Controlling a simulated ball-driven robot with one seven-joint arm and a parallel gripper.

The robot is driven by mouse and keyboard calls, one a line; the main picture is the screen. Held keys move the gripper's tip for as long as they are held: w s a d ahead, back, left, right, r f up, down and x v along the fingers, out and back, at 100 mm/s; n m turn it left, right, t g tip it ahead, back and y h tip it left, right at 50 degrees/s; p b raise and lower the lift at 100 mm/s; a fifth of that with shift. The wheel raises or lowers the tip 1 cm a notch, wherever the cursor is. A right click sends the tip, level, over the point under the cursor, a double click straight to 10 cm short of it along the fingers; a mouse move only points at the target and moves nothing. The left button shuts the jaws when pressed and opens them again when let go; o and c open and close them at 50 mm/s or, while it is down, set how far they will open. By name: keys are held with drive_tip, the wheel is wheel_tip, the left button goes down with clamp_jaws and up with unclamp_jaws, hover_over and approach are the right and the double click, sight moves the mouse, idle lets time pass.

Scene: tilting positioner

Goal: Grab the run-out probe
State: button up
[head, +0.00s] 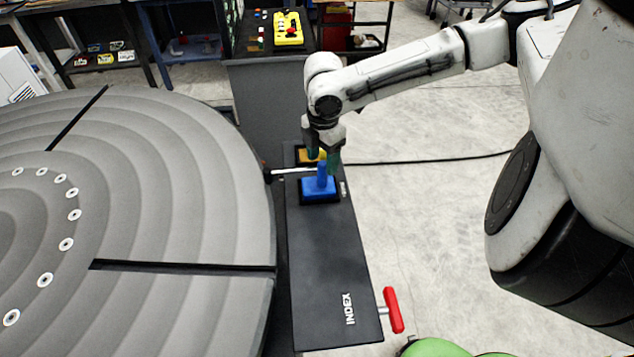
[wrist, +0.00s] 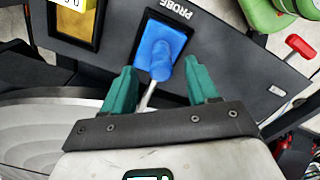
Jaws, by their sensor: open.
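The run-out probe (head: 320,184) is a blue block with an upright blue post and a thin metal rod pointing left toward the round table. It sits in a dark square recess on the dark panel. In the wrist view the blue probe (wrist: 160,55) lies just beyond my fingertips, beside the word PROBE, with its rod running back between the fingers. My gripper (head: 324,160) is at the probe's post in the head view. In the wrist view my gripper (wrist: 160,80) has its green fingers apart, one on each side of the probe's line. Contact cannot be told.
A large grey grooved round table (head: 190,180) fills the left. A yellow block (head: 308,157) sits in a frame behind the probe. A red handle (head: 393,310) sticks out near the INDEX label. A black cable (head: 430,160) crosses the floor at right. The panel's front is clear.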

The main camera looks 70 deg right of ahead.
sight(322, 173)
drive_tip(key=shift+f+p, duration=0.5)
drive_tip(key=shift+f, duration=2.3)
clamp_jaws()
